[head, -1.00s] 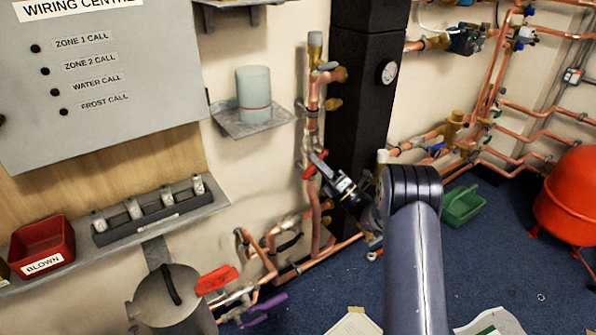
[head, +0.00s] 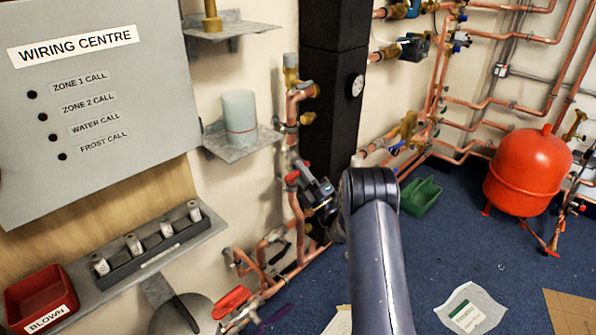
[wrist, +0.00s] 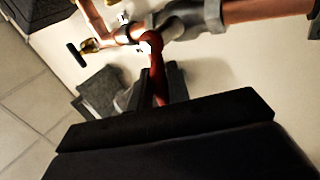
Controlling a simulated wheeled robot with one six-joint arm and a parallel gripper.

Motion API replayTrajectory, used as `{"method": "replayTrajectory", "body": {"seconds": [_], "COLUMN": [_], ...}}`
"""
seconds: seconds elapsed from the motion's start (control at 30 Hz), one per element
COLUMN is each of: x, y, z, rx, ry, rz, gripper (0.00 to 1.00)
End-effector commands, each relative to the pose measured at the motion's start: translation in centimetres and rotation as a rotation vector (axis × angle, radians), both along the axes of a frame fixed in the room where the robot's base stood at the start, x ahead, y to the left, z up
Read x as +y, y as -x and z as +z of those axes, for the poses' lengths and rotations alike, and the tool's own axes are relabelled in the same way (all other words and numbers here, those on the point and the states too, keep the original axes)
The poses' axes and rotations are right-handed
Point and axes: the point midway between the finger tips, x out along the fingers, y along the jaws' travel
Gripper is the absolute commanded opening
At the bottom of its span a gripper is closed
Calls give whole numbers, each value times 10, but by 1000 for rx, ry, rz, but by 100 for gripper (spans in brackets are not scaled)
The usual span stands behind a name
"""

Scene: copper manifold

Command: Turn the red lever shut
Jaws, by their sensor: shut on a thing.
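The small red lever (head: 292,178) sits on a valve in the upright copper pipe at the middle of the head view. Only a little of its red shows there beside my dark gripper (head: 307,182). In the wrist view the red lever (wrist: 160,88) runs from a round red hub down between the dark jaws of my gripper (wrist: 160,100). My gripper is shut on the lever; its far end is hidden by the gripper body. A larger red lever (head: 232,301) is on the lower pipework at the bottom left, apart from my gripper.
A black column (head: 330,110) stands right behind the gripper. A shelf with a pale cylinder (head: 240,115) is to the left. A green tray (head: 421,196) and a red tank (head: 528,172) stand on the blue floor, with papers (head: 472,308) in front.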

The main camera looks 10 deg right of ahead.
Motion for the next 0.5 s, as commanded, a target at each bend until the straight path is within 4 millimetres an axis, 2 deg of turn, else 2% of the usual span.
{"method": "replayTrajectory", "body": {"seconds": [0.37, 0.4, 0.5], "x": [-1, -1, -1], "y": [-1, -1, -1], "z": [4, 4, 4], "rx": [-2, -3, -4], "ry": [-7, -7, -7], "rz": [-1, -1, -2], "gripper": [0, 19, 27]}}
